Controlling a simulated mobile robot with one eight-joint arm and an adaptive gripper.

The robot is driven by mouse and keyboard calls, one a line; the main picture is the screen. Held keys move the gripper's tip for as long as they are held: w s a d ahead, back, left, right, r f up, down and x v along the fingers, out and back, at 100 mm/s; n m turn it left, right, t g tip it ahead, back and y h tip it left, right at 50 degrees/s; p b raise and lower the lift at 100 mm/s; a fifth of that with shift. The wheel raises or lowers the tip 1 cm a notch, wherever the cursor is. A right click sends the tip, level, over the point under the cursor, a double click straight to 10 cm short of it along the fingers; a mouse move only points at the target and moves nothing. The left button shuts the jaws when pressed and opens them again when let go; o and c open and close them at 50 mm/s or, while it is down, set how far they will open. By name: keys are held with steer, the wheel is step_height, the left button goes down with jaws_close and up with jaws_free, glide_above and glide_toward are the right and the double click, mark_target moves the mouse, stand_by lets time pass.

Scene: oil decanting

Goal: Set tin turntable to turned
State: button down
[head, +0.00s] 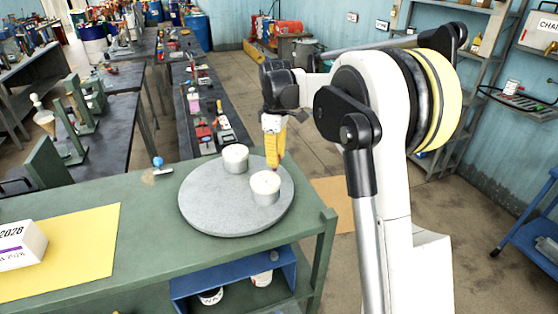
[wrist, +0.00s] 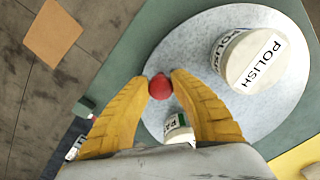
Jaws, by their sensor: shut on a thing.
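The tin turntable (head: 212,208) is a round grey disc on the green bench; it also fills much of the wrist view (wrist: 185,65). Two white-topped tins stand on it: one towards the back (head: 235,158), one towards the front right (head: 265,188). In the wrist view one tin reads POLISH (wrist: 250,60); the other (wrist: 178,130) is partly hidden by a finger. A red knob (wrist: 160,87) sits at the disc's rim. My gripper (head: 275,165), with yellow fingers, is shut on this knob at the back right rim, as the wrist view (wrist: 160,80) shows.
A yellow sheet (head: 65,250) with a white box (head: 20,245) lies on the bench at left. A small blue ball (head: 158,161) is left of the disc. Tins sit in a blue shelf (head: 180,288) below. Behind stands a dark table (head: 210,110) with several items.

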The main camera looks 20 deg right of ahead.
steer(key=shift+w+a+n, duration=0.1)
steer(key=shift+w+n, duration=0.3)
steer(key=shift+w, duration=0.05)
stand_by(0.4)
steer(key=c, duration=1.1)
jaws_free()
steer(key=shift+w+a, duration=0.1)
step_height(320, 180, up, 12)
